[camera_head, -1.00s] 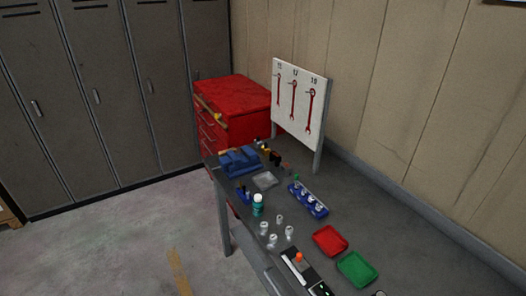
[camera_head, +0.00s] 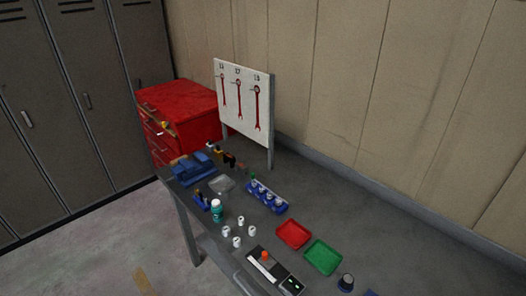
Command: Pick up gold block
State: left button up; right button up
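A small gold-yellow piece (camera_head: 218,154), perhaps the gold block, stands at the far end of the grey workbench (camera_head: 345,206). It is among small dark and white items beside the blue holder (camera_head: 194,168). It is too small to make out its shape clearly. Neither of my grippers is in the head view.
A teal-labelled bottle (camera_head: 217,210), several white cylinders, a blue rack (camera_head: 267,199), a red tray (camera_head: 294,235) and a green tray (camera_head: 323,257) crowd the bench.

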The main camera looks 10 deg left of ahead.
aim_at(219, 156)
jog(key=j+z, duration=0.4)
jog(key=j, duration=0.25)
jog(key=j+z, duration=0.4)
jog(key=j, duration=0.3)
jog(key=k+j+z, duration=0.1)
jog(key=j+z, duration=0.3)
jog(key=j, duration=0.25)
